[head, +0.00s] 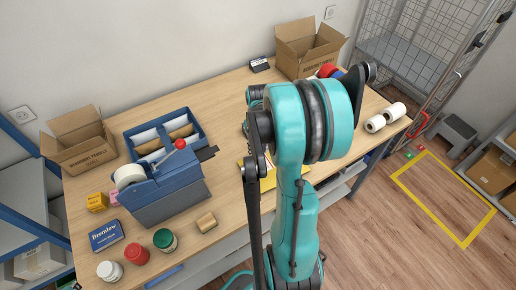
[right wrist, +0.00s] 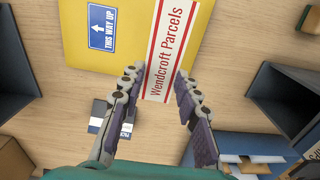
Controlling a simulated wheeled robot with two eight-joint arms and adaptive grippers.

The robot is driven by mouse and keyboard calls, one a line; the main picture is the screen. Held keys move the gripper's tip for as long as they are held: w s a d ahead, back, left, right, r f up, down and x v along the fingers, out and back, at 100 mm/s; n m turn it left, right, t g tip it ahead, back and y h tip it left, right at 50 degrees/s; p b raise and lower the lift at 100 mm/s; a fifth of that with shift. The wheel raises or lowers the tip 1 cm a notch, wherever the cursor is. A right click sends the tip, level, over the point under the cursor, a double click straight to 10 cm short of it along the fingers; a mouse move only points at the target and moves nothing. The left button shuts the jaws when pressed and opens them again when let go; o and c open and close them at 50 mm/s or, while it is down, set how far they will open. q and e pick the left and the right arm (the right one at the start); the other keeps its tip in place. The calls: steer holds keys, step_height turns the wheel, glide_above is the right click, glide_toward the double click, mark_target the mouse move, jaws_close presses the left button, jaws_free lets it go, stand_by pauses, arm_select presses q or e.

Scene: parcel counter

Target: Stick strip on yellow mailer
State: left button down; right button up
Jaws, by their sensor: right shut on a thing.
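The yellow mailer (right wrist: 220,30) fills the top middle of the right wrist view, with a blue "THIS WAY UP" label (right wrist: 103,28). In the head view, only a bit of the yellow mailer (head: 268,183) shows behind my arm. The strip (right wrist: 165,50) is white with red edges and red "Wendcroft Parcels" lettering. My right gripper (right wrist: 159,76) is shut on the strip near its lower end. The strip's upper part lies across the mailer in the picture; I cannot tell whether it touches. My left gripper is in neither view.
A blue dispenser (head: 165,190) with a red knob stands on the table (head: 228,160), beside a blue tray (head: 190,128). Open cartons (head: 80,143) (head: 308,50) stand at the back. White rolls (head: 385,117) lie right.

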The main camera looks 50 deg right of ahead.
mark_target(259, 160)
step_height(259, 160, down, 7)
steer(key=b, duration=0.5)
steer(key=o, duration=0.8)
steer(key=shift+r, duration=0.1)
steer(key=shift+c, duration=0.2)
steer(key=shift+r+p, duration=2.05)
steer(key=shift+r, duration=0.7)
step_height(259, 160, up, 8)
steer(key=p, duration=0.6)
steer(key=shift+r, duration=0.1)
